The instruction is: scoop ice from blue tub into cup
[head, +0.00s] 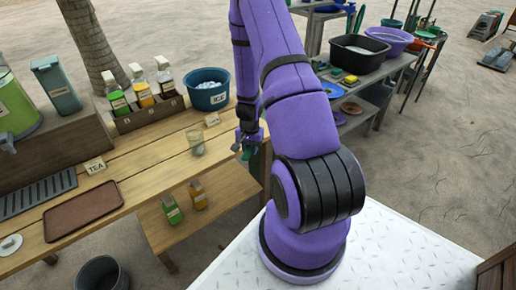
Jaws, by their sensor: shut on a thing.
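The blue tub (206,98), labelled ICE, stands at the back right end of the wooden table. A clear cup (196,143) stands upright on the table in front of the tub. My gripper (248,145) is at the table's right end, to the right of the cup and in front and right of the tub. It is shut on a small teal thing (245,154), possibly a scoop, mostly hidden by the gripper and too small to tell.
A rack of bottles (148,112) stands left of the tub. A small card (212,119) stands between tub and cup. A brown tray (83,208) and a TEA card (94,164) lie to the left. Two bottles (172,209) are on the lower shelf.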

